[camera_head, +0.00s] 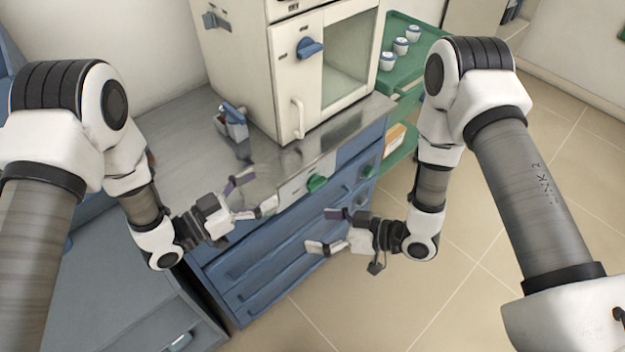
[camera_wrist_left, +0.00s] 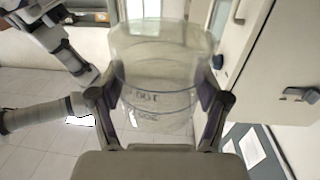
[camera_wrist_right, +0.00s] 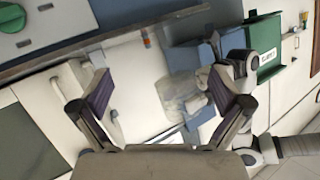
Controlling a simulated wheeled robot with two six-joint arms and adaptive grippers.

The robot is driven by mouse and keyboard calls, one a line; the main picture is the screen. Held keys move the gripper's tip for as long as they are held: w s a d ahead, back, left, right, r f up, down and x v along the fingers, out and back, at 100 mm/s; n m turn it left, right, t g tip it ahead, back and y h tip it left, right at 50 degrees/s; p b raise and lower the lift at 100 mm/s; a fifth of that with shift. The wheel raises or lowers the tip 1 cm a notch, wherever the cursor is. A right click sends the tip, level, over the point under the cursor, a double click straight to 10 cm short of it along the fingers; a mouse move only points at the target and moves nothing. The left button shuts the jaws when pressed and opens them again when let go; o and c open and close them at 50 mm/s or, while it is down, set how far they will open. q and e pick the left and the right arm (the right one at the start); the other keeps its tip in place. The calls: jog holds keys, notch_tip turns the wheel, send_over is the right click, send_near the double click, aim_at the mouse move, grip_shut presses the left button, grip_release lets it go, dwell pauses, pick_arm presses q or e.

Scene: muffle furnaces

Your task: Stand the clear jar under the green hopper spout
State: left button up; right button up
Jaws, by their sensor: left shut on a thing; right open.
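The clear jar (camera_wrist_left: 155,85) is a see-through vessel with dark graduation marks. It stands between the two fingers of my left gripper (camera_wrist_left: 160,110), which is shut on its sides. In the head view, my left gripper (camera_head: 252,196) is above the front edge of the steel bench top; the jar is hard to make out there. The jar also shows faintly in the right wrist view (camera_wrist_right: 182,96). My right gripper (camera_head: 330,230) is open and empty, in front of the blue drawers. I cannot identify a green hopper spout in any view.
A cream furnace (camera_head: 236,60) with a blue knob stands on the steel bench top (camera_head: 180,130). Blue drawers (camera_head: 270,262) are below. A green tray (camera_head: 425,36) with white cups is at the back. Floor at right is open.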

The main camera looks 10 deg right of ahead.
aim_at(240, 179)
jog(key=w+r+n+g+y, duration=0.1)
jog(key=w+r+n+y, duration=0.15)
jog(key=r, duration=0.35)
jog(key=w+r+n+g+y, duration=0.1)
jog(key=r+n+y, duration=0.25)
jog(key=r, duration=0.25)
jog(key=shift+h, duration=0.5)
jog(key=x, duration=1.3)
jog(key=shift+s+f, duration=0.1)
jog(key=shift+f, duration=0.05)
jog(key=c, duration=1.1)
pick_arm(q)
jog(key=o, duration=1.4)
